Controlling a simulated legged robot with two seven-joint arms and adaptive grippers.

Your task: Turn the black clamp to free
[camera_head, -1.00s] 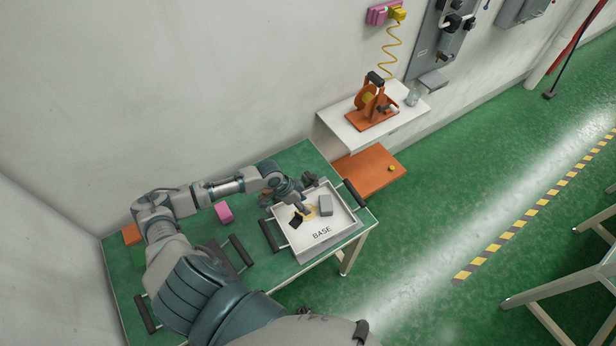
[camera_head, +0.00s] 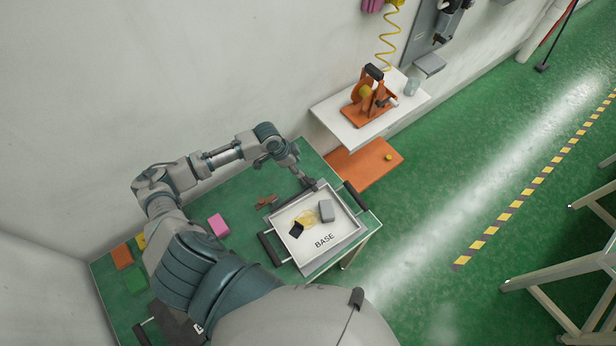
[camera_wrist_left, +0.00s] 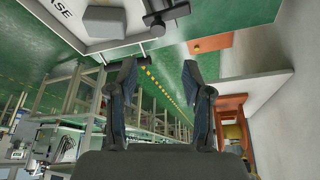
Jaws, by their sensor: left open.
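My left gripper (camera_head: 311,184) is at the back edge of the white tray marked BASE (camera_head: 343,231). In the left wrist view its two fingers (camera_wrist_left: 157,78) stand apart with nothing between them. A black bar handle (camera_head: 355,195) is at the tray's right side, and it shows at the top of the left wrist view (camera_wrist_left: 166,16). Another black handle (camera_head: 270,249) is at the left side. I cannot tell which black part is the clamp. A small black piece (camera_head: 296,230), a grey block (camera_head: 326,210) and yellowish material (camera_head: 309,217) lie in the tray. My right gripper is not seen.
An orange device with a black top grip (camera_head: 370,98) stands on a white wall shelf (camera_head: 333,118). A lower orange shelf (camera_head: 362,172) is below it. A pink block (camera_head: 218,225) and a small brown item (camera_head: 265,200) lie on the green table (camera_head: 240,256).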

